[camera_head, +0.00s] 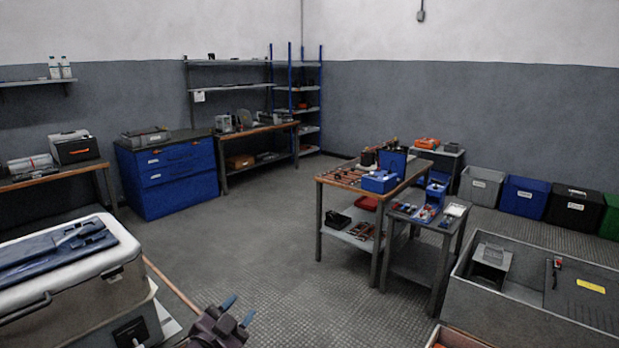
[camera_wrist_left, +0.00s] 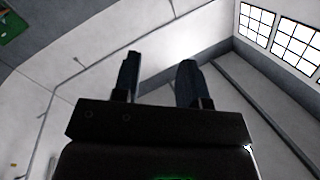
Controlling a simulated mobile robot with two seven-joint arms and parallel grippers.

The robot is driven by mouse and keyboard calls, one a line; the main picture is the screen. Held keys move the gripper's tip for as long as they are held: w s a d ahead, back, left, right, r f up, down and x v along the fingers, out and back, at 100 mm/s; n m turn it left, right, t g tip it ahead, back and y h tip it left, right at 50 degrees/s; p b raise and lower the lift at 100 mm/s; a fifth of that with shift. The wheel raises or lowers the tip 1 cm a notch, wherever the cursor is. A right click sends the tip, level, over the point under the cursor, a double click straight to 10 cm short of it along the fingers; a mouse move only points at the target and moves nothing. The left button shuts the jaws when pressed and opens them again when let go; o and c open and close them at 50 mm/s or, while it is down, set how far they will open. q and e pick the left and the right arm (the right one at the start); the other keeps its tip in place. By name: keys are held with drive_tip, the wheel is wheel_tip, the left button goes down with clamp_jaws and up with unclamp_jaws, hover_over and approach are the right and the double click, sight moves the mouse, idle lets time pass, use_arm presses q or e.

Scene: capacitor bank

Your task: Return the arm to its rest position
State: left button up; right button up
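My left gripper (camera_head: 239,311) shows at the bottom of the head view, left of centre, with its two blue fingertips apart. It is above the open floor, between the large beige case and the grey bin. In the left wrist view the same gripper (camera_wrist_left: 158,80) has its two dark fingers spread with nothing between them. Behind the fingers that view shows pale wall surfaces and windows. My right gripper is in neither view.
A beige case (camera_head: 70,300) with blue tools on top stands at the left front. A workbench (camera_head: 333,182) with small parts and a smaller grey table (camera_head: 440,225) stand right of centre. A grey bin (camera_head: 470,300) fills the right front. The middle floor (camera_head: 220,240) is clear.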

use_arm(q)
drive_tip(key=s+a+f+n+g+y, duration=0.1)
drive_tip(key=s+a+f+n+y, duration=0.1)
drive_tip(key=s+f, duration=0.5)
drive_tip(key=s+a+f+n+g+y, duration=0.2)
drive_tip(key=s+a+f+n, duration=0.2)
drive_tip(key=s, duration=0.8)
drive_tip(key=s+a+f+n+g+y, duration=0.2)
drive_tip(key=s+a+f+n, duration=0.1)
drive_tip(key=s+a+f, duration=0.4)
drive_tip(key=s+f, duration=0.3)
drive_tip(key=f, duration=0.1)
drive_tip(key=shift+s+n+y, duration=0.15)
drive_tip(key=shift+n+y, duration=0.15)
drive_tip(key=shift+y, duration=0.1)
drive_tip(key=shift+s+a, duration=0.1)
drive_tip(key=shift+a, duration=0.1)
